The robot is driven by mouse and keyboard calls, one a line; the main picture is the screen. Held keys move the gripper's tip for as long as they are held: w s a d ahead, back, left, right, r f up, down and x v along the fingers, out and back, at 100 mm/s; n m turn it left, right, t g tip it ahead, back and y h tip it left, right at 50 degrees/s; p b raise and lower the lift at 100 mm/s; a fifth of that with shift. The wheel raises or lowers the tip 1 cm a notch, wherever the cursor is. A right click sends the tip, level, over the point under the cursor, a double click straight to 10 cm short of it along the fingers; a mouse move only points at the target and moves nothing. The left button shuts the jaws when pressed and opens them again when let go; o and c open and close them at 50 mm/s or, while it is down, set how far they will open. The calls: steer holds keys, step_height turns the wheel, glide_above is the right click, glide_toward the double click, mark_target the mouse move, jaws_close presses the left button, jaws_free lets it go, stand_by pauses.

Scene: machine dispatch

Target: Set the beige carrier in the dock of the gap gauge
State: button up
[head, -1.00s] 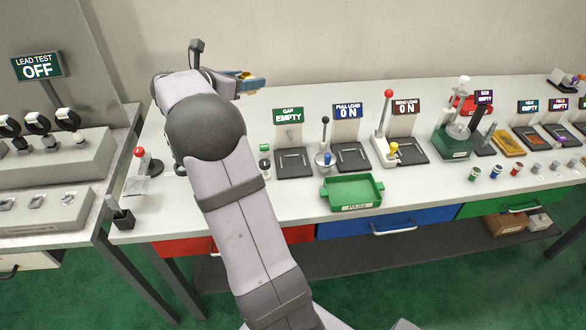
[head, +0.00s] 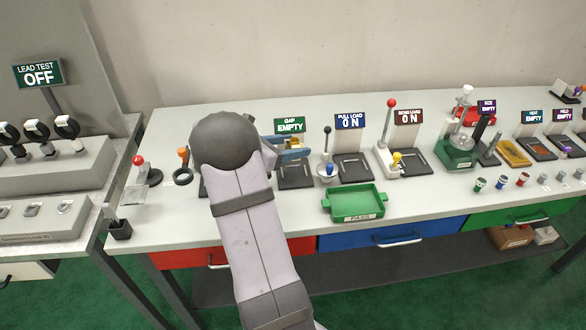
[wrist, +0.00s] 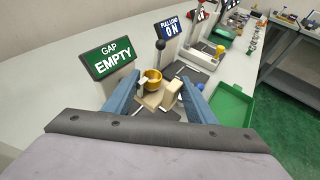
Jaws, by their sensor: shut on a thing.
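The beige carrier (wrist: 172,93) is a pale block between the two blue fingers of my gripper (wrist: 161,82) in the wrist view. A gold ring-shaped part (wrist: 152,76) shows at its far side. My gripper is shut on the carrier. In the head view my gripper (head: 290,148) is over the gap gauge's dark dock (head: 297,184), in front of its green sign (head: 290,125), which reads GAP EMPTY. The sign also shows in the wrist view (wrist: 112,61). The carrier is mostly hidden in the head view. I cannot tell whether it touches the dock.
The pull load station (head: 352,166) with its black-knobbed lever (head: 327,150) stands close to the right. The green PASS tray (head: 354,203) is in front. The bend load lever (head: 390,120) stands farther right. An orange-topped handle (head: 183,158) is to the left.

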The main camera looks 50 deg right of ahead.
steer(key=p, duration=0.2)
glide_above(292, 178)
steer(key=shift+d+f, duration=0.15)
steer(key=shift+f, duration=3.65)
steer(key=shift+f+b, duration=0.5)
steer(key=shift+b, duration=0.25)
steer(key=shift+f, duration=0.15)
steer(key=o, duration=1.1)
steer(key=shift+f, duration=0.1)
